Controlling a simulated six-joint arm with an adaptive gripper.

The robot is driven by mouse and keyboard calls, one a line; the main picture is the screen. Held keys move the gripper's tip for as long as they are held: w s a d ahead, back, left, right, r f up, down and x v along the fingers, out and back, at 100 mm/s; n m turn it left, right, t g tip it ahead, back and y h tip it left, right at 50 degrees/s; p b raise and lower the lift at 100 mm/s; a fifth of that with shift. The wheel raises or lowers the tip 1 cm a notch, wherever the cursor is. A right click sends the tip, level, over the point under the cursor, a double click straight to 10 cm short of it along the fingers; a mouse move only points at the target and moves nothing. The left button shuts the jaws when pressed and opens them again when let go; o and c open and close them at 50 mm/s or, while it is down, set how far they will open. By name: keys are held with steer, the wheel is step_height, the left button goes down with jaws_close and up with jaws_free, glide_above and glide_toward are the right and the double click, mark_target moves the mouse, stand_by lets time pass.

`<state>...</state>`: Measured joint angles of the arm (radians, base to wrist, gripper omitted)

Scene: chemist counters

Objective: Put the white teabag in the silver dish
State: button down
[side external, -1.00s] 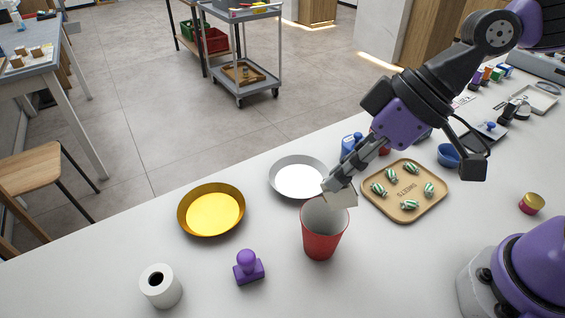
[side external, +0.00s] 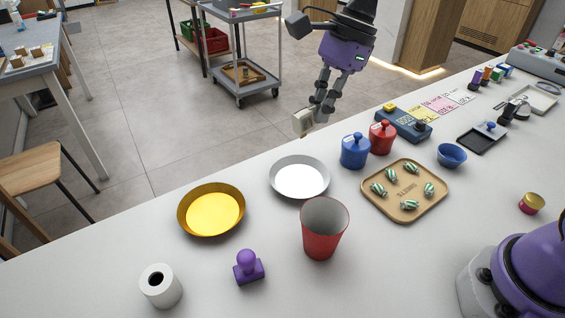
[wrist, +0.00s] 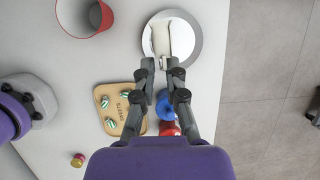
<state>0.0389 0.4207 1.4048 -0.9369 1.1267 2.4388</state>
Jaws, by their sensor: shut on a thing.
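My gripper (side external: 318,110) is shut on the white teabag (side external: 303,121), a small pale packet. It holds the teabag in the air, well above the counter, behind the silver dish (side external: 300,178) in the side view. The silver dish is round and shallow with a bright, empty-looking inside. In the wrist view the teabag (wrist: 161,40) hangs at the tips of my gripper (wrist: 163,64) and overlaps the silver dish (wrist: 189,58) below it.
A red cup (side external: 322,230) stands in front of the silver dish, and a gold dish (side external: 212,211) to its left. Blue (side external: 355,152) and red (side external: 382,138) lidded jars and a wooden tray (side external: 412,213) of striped sweets are to its right. A purple stamp (side external: 248,268) stands in front.

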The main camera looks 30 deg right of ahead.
steer(key=w+d+m+t, duration=0.1)
steer(key=w+m, duration=0.1)
steer(key=m, duration=0.1)
steer(key=m+y, duration=0.1)
steer(key=y, duration=0.1)
glide_above(300, 180)
steer(key=d, duration=0.2)
step_height(300, 180, down, 5)
steer(key=shift+s+d+f, duration=0.1)
steer(key=shift+s+f, duration=0.05)
steer(key=shift+f, duration=1.4)
steer(key=shift+s+d+f, duration=0.1)
steer(key=shift+f, duration=1.4)
steer(key=shift+s+f, duration=0.15)
steer(key=shift+f, duration=1.4)
steer(key=c, duration=1)
jaws_free()
steer(key=shift+o, duration=0.2)
step_height(300, 180, up, 7)
